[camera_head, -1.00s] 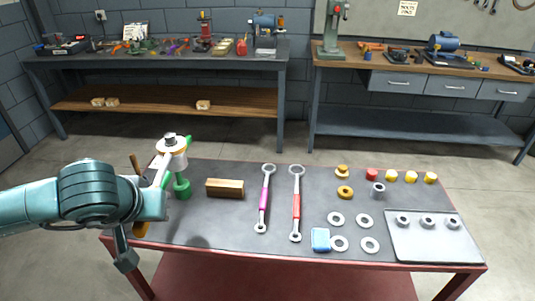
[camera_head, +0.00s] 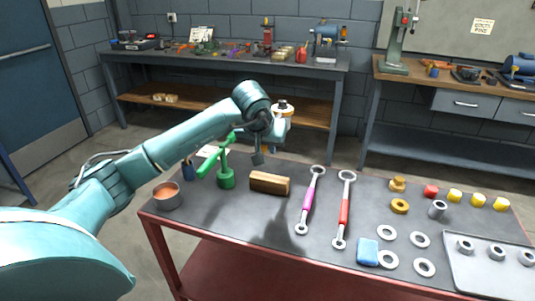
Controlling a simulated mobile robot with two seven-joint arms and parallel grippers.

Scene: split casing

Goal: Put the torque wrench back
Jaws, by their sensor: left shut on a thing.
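My left gripper (camera_head: 268,136) is above the back of the grey bench, up and right of the green stand (camera_head: 226,178). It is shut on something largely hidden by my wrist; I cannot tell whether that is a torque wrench. Two ring-ended wrenches lie apart on the bench mat, one with a pink handle (camera_head: 308,200) and one with a red handle (camera_head: 344,210). The gripper is behind and left of both. The green stand is upright with a slanting green arm, partly close behind my arm in the picture. My right gripper is out of view.
A wooden block (camera_head: 269,183) lies right of the stand. A cup (camera_head: 167,196) stands at the left edge. Washers (camera_head: 387,233), a blue block (camera_head: 367,251), coloured caps (camera_head: 455,196) and a tray (camera_head: 462,276) occupy the right. The mat's front left is clear.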

